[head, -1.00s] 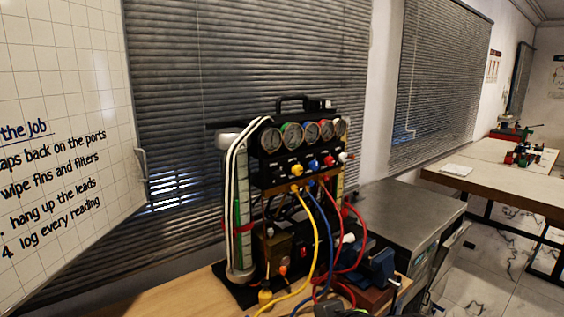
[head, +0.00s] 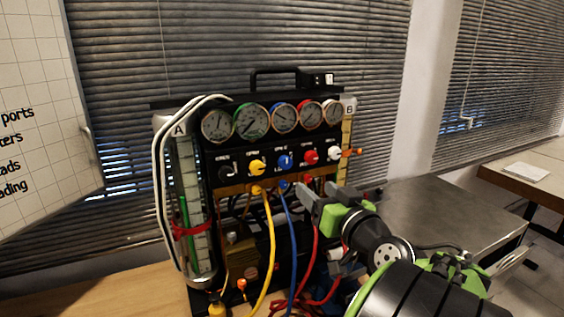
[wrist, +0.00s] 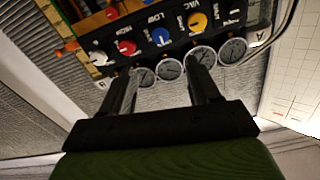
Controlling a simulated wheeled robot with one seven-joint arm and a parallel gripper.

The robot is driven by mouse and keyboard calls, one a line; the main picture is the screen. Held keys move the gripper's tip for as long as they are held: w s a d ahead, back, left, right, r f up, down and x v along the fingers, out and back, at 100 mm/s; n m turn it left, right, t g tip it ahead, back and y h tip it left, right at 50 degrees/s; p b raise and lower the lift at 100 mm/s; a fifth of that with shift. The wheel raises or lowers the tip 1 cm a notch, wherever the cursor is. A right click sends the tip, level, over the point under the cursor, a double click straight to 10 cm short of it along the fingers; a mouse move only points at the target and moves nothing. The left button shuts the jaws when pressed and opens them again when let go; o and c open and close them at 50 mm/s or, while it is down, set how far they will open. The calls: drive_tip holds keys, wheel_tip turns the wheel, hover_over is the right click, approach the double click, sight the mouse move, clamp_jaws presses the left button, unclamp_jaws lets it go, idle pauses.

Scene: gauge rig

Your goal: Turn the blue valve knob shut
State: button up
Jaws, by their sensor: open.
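The blue valve knob (head: 284,160) is on the front of the black gauge panel (head: 225,151), between the yellow knob (head: 257,167) and the red knob (head: 311,157). In the wrist view, which shows the panel upside down, the blue knob (wrist: 160,36) lies beyond the fingertips, between and past them. My gripper (head: 314,193) is open and empty, below and right of the blue knob in the head view. Its two fingers also show apart in the wrist view (wrist: 165,72). No contact between gripper and knob shows.
A row of gauges (head: 284,118) sits above the knobs. A yellow hose (head: 267,240), a blue hose (head: 291,240) and a red hose (head: 314,255) hang below the panel, close to my gripper. A metal cabinet (head: 440,215) stands at right.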

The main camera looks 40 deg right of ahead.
sight(287, 164)
drive_tip(key=p+x, duration=0.3)
drive_tip(key=x, duration=1)
drive_tip(key=shift+w+r+p, duration=0.1)
drive_tip(key=shift+w+p, duration=0.3)
drive_tip(key=shift+w+d, duration=0.2)
drive_tip(key=shift+w, duration=0.2)
drive_tip(key=shift+a, duration=0.1)
drive_tip(key=c, duration=1)
drive_tip(key=shift+c, duration=0.2)
